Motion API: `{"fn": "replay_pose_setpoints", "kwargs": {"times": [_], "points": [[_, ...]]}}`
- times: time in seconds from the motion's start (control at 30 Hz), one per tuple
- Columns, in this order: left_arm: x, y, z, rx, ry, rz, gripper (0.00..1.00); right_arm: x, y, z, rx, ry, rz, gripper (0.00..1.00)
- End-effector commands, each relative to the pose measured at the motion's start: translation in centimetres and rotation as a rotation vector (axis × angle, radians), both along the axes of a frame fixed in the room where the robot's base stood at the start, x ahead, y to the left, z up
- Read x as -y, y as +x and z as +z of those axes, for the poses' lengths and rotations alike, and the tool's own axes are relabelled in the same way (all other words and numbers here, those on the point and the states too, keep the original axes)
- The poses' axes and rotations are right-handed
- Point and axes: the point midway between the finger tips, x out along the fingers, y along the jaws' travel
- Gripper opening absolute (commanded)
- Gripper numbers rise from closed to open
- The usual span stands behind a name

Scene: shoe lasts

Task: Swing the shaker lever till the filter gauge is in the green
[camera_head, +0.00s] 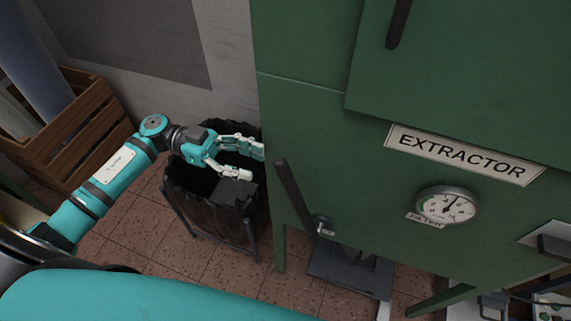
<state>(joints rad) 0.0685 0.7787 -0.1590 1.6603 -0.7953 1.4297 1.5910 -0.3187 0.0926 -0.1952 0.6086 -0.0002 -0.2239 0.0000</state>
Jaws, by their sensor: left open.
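The shaker lever (296,196) is a dark bar on the front of the green extractor (390,90). It leans up and to the left from a metal pivot (323,226). The filter gauge (447,205) is a round white dial to the right of the lever. Its needle points up and to the right; a greenish band shows at the dial's left, and the needle looks off it. My left gripper (252,160) is open and empty, to the left of the lever's upper end and apart from it in the picture. My right gripper is not in view.
A black bin (205,205) in a frame stands below my left gripper. A wooden crate (75,125) is at the back left. A dark pedal-like plate (350,272) lies below the lever. Tiled floor (185,262) shows at the lower left.

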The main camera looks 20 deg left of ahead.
Motion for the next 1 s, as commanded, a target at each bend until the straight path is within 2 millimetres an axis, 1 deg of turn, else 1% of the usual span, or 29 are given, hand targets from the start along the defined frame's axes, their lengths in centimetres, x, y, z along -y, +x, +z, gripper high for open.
{"fn": "replay_pose_setpoints", "kwargs": {"times": [0.03, 0.1, 0.2, 0.3, 0.4, 0.5, 0.67, 0.83, 1.0], "points": [[1.3, -0.1, 0.4, 0.001, -0.005, -0.003, 0.44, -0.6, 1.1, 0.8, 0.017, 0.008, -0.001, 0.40], [2.8, -0.2, 0.4, 0.000, -0.005, -0.003, 0.44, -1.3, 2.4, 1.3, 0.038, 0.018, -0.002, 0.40], [4.7, -0.2, 0.4, 0.000, -0.006, -0.001, 0.44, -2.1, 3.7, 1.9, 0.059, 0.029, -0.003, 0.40], [6.3, -0.2, 0.3, 0.000, -0.005, -0.001, 0.44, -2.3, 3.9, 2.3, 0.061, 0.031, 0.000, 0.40], [7.4, -0.2, 0.2, 0.000, -0.003, 0.000, 0.44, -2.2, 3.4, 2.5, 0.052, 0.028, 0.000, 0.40], [8.1, -0.3, 0.1, 0.000, -0.002, 0.000, 0.44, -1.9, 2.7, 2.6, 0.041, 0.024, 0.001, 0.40], [8.4, -0.3, 0.0, 0.000, -0.001, 0.001, 0.44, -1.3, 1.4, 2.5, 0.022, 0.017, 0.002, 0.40], [8.4, -0.3, 0.0, 0.000, -0.001, 0.001, 0.44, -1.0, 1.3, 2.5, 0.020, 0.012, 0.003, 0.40], [8.4, -0.3, 0.0, 0.000, -0.001, 0.001, 0.22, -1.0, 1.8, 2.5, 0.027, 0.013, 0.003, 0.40]]}}
